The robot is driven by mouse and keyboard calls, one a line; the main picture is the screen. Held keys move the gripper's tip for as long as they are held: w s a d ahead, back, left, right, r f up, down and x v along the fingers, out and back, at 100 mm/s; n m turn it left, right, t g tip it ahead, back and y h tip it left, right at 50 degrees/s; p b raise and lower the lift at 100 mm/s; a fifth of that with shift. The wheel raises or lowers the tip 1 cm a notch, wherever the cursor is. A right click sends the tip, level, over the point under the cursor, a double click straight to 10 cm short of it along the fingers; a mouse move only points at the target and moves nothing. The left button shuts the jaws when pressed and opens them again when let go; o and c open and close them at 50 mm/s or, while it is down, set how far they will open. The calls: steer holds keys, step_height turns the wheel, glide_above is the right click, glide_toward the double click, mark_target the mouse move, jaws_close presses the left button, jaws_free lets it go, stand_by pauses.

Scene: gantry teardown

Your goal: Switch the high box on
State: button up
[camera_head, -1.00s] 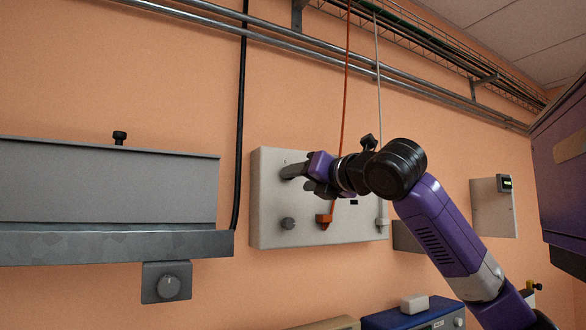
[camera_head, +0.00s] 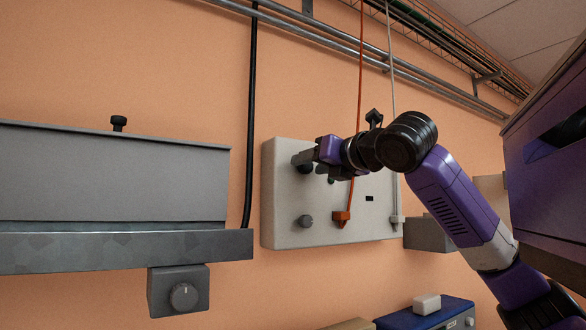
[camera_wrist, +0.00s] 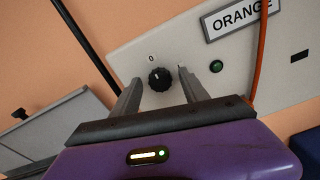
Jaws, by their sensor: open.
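The high box (camera_head: 283,213) is a pale grey wall box below the pipes. In the wrist view its face (camera_wrist: 200,55) carries a black round knob (camera_wrist: 159,79) with a "0" mark above it, a green round light or button (camera_wrist: 216,66) and a label plate reading "ORANGE" (camera_wrist: 233,20). My gripper (camera_head: 303,160) is at the box's upper left. In the wrist view its open fingers lie on either side of the knob; I cannot tell whether they touch it. In the head view the fingers partly cover this spot.
An orange cable (camera_head: 356,130) and a grey cable (camera_head: 392,130) run down to the box. A grey knob (camera_head: 305,221) sits low on it. A grey wall cabinet (camera_head: 105,175) with a knob box (camera_head: 180,291) is at left. A purple unit (camera_head: 548,180) is close at right.

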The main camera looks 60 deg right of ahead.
steer(key=shift+w+d, duration=0.2)
steer(key=shift+w, duration=0.05)
jaws_close()
